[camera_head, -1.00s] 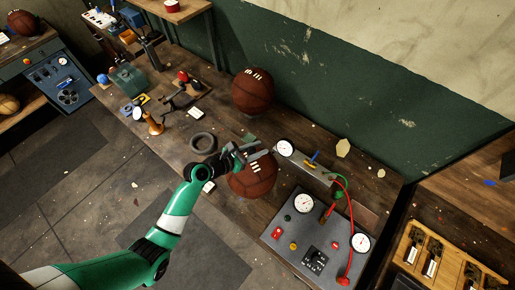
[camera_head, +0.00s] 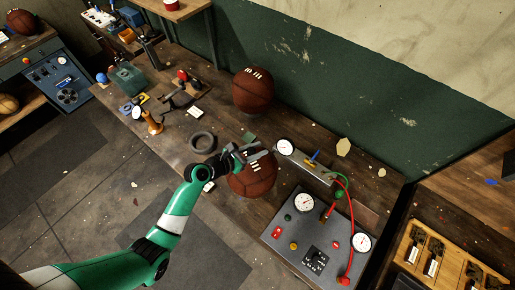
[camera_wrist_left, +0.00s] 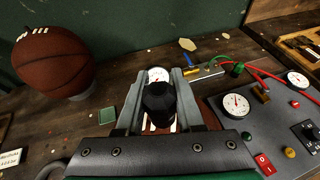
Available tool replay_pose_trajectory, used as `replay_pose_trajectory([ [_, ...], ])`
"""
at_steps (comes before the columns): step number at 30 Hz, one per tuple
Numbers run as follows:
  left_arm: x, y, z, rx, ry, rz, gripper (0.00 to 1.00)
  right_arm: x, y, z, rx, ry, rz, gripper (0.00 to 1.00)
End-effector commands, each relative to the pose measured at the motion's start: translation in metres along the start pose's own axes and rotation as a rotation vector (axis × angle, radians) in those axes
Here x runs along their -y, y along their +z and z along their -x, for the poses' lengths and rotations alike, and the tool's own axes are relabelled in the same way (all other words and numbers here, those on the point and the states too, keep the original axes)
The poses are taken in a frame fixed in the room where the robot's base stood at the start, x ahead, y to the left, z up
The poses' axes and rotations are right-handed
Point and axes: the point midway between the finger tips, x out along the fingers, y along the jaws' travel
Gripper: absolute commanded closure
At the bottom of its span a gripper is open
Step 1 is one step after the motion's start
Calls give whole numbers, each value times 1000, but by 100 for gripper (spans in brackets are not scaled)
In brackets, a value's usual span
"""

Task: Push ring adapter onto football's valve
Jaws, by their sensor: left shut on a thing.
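The brown football (camera_head: 252,182) with white laces sits on the bench, directly under my left gripper (camera_head: 256,151). In the left wrist view, a strip of the ball (camera_wrist_left: 208,112) and its laces show below and beside the fingers. My left gripper is shut on a black, stubby, round-topped piece (camera_wrist_left: 159,100), seemingly the ring adapter. The piece covers the part of the ball behind it, so the valve is hidden. I cannot tell whether the piece touches the ball. My right gripper is in neither view.
A second brown ball (camera_head: 253,91) stands behind, near the green wall. A dark ring (camera_head: 202,142) lies left of the football. A pressure gauge (camera_head: 285,147) and a grey gauge panel (camera_head: 314,238) with a red hose are close on the right. Tools crowd the bench's far left.

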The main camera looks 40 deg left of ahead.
Motion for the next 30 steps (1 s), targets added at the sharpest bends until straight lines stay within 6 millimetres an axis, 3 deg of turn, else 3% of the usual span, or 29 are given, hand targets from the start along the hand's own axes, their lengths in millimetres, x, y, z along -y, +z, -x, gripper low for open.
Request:
replay_pose_trajectory([
  [30,0,-7,-3,1,1,0,100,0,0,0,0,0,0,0],
])
